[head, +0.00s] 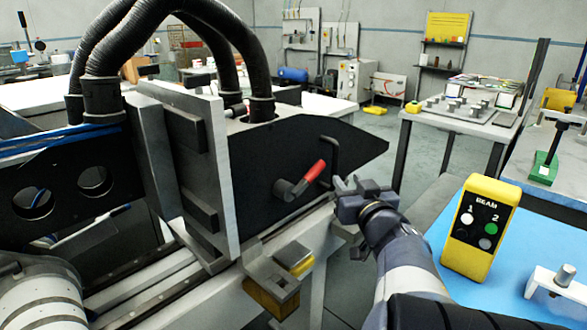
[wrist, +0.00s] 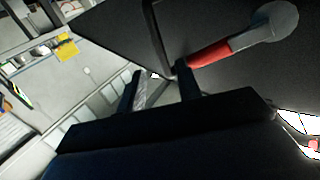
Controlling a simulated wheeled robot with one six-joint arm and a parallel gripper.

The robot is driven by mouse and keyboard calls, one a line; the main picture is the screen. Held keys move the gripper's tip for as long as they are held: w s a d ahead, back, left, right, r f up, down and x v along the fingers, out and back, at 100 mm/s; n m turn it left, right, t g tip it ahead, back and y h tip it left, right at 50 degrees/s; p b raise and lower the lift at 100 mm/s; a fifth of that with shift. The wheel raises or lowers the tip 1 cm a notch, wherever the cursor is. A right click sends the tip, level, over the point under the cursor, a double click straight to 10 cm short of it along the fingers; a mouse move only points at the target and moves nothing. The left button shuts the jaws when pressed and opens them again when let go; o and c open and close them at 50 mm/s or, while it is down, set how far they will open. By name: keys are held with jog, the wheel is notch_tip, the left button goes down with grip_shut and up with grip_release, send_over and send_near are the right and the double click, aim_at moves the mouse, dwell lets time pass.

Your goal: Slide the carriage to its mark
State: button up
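The carriage, with a grey upright plate (head: 217,160) and a black side plate (head: 285,145), sits on rails at the left in the head view. Its black side carries a black bar handle (head: 331,153) and a red-gripped lever (head: 311,175). My gripper (head: 355,186) is just right of the handle and lever. In the wrist view my gripper (wrist: 160,88) has its fingers apart, with nothing seen held. The handle (wrist: 158,35) and red grip (wrist: 208,53) lie just beyond the fingertips; I cannot tell whether they touch. I cannot make out the mark.
A grey and yellow bracket (head: 272,278) sits at the rail's front edge. Ribbed hoses (head: 105,50) arch above the carriage. Open floor (head: 375,140) lies behind.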

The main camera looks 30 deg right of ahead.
aim_at(335, 166)
jog(key=b+x, duration=0.2)
jog(key=x, duration=0.7)
jog(key=shift+w, duration=0.25)
grip_shut()
